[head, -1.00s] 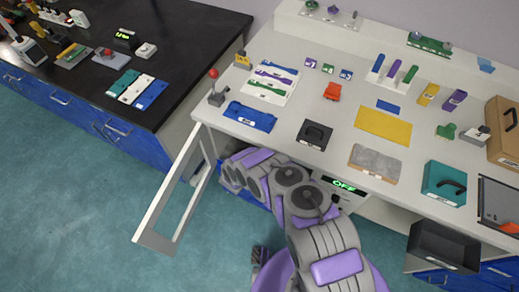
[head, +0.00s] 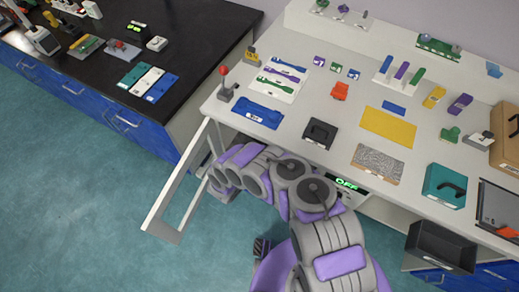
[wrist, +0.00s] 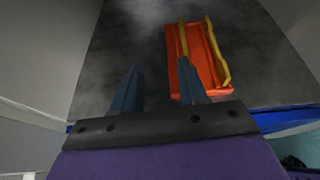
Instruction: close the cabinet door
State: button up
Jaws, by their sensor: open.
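The cabinet door (head: 177,172), a white frame with an open-looking pane, stands swung open at the left end of the white bench in the head view. My arm reaches down and left below the bench edge, its end close to the door's right side. I cannot tell whether it touches the door. In the wrist view my gripper (wrist: 158,72) shows two blue-grey fingers apart with nothing between them. Beyond them an orange-red tray-like thing (wrist: 207,62) with a yellow handle lies on a dark grey surface. The cabinet's inside is mostly hidden by my arm in the head view.
The white bench (head: 291,127) carries several items, including a red-knobbed lever (head: 226,90) near the door's top. A black-topped blue cabinet (head: 120,115) stands at the left. A black bin (head: 440,248) is at the right. The teal floor left of the door is clear.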

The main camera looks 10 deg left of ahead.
aim_at(154, 225)
jog(key=k+j, duration=0.25)
jog(key=k, duration=0.2)
jog(key=k+j, duration=0.3)
jog(key=k, duration=0.2)
